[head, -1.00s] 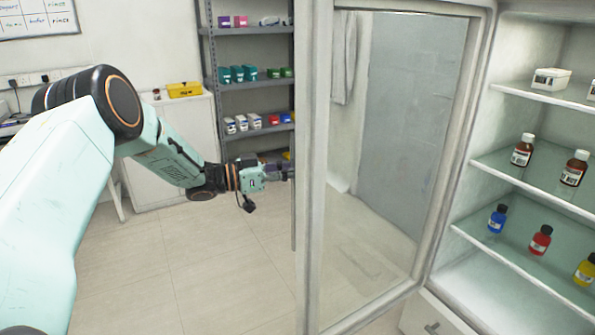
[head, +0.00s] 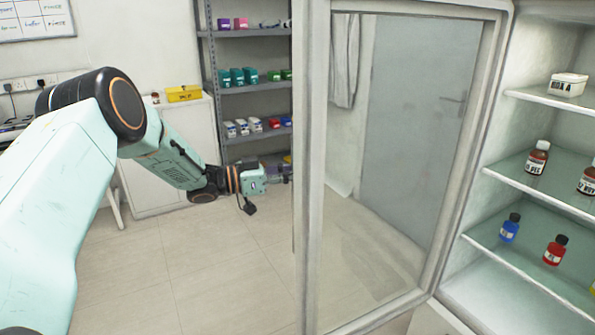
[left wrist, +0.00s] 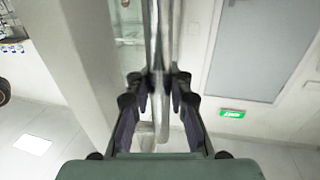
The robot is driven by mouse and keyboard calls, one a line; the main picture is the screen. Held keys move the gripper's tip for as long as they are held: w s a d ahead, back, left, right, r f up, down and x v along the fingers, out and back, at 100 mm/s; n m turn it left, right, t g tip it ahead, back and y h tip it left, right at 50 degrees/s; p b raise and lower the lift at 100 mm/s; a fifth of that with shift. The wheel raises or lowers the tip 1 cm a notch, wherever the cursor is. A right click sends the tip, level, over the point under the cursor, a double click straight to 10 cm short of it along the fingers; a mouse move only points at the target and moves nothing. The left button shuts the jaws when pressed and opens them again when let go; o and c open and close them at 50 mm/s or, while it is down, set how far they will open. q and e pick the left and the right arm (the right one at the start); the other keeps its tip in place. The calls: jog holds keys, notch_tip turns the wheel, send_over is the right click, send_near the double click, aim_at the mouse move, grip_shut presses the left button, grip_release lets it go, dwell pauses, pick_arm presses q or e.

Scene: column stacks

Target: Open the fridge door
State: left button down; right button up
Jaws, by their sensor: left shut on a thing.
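The fridge door (head: 311,200), a glass pane in a pale frame, stands open across the middle of the head view. Its handle is a vertical bar (left wrist: 155,35) in the left wrist view; in the head view it is mostly hidden by the door's edge. My left gripper (head: 287,174) reaches the door's free edge, its fingertips partly hidden there. In the left wrist view my left gripper (left wrist: 160,84) is shut on the handle bar. The open fridge (head: 478,205) shows at the right. My right gripper is not in view.
Inside the fridge, a white box (head: 568,85), brown bottles such as one (head: 536,158), a blue bottle (head: 510,229) and a red bottle (head: 555,250) stand on shelves. A grey rack (head: 255,88) and white cabinet (head: 170,150) stand behind. The tiled floor (head: 220,270) is clear left of the door.

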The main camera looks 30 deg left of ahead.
pick_arm(q)
jog(key=shift+w+a, duration=0.1)
jog(key=shift+a, duration=0.15)
jog(key=shift+d, duration=0.1)
jog(key=c, duration=1.6)
grip_release()
jog(key=shift+c, duration=0.2)
jog(key=o, duration=0.4)
jog(key=shift+s+a+r, duration=0.1)
jog(key=shift+s+a, duration=0.1)
jog(key=shift+s, duration=0.15)
jog(key=shift+o, duration=0.2)
jog(key=v, duration=1.1)
jog(key=shift+s, duration=0.15)
jog(key=shift+a, duration=0.15)
